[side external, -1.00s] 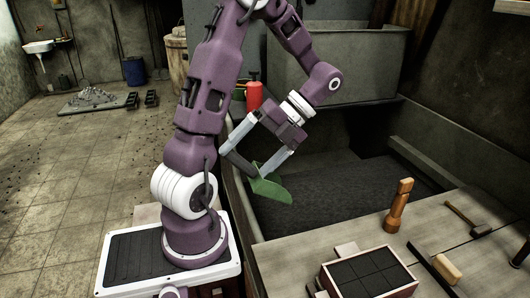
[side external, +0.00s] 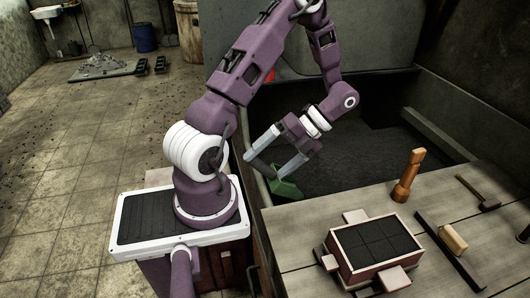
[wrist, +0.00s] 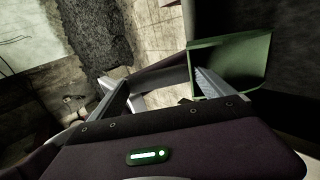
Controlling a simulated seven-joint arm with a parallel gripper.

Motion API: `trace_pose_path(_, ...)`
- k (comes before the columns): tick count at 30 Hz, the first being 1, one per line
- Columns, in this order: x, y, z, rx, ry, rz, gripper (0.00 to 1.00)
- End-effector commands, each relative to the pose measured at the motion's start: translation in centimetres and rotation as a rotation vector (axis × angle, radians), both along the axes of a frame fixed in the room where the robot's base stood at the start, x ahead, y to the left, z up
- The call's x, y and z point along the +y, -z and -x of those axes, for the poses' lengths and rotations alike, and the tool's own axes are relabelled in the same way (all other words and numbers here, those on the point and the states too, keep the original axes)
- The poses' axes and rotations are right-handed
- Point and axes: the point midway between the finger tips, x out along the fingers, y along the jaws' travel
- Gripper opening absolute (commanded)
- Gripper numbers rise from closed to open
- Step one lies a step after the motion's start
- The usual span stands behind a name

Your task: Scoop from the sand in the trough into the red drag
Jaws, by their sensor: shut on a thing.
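My gripper (side external: 277,172) is shut on the green scoop (side external: 286,190). It holds the scoop at the left end of the trough, close to the bench edge. In the wrist view the scoop (wrist: 244,58) extends beyond the fingers at the upper right. Its green inner faces show there, and I see no clear sand on them. Dark sand (side external: 350,165) lies in the trough behind the bench. The red drag (side external: 345,274) sits on the bench at the front right, with a dark gridded top face. I cannot tell whether the scoop touches the sand.
The wooden bench (side external: 300,226) lies between the trough and the front. An orange-brown wooden tool (side external: 407,178) stands upright behind the drag. A hammer (side external: 479,195) and a bar with a pale wooden handle (side external: 453,238) lie at the right. Light blocks surround the drag.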

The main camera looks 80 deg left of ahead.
Motion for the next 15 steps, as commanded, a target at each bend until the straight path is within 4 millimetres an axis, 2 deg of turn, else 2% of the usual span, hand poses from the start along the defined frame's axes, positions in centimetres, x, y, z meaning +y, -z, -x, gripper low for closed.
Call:
trace_pose_path(8,0.0,3.1,-0.9,0.003,0.001,0.000,0.28)
trace_pose_path(15,0.0,5.4,-2.5,-0.058,0.001,-0.001,0.28)
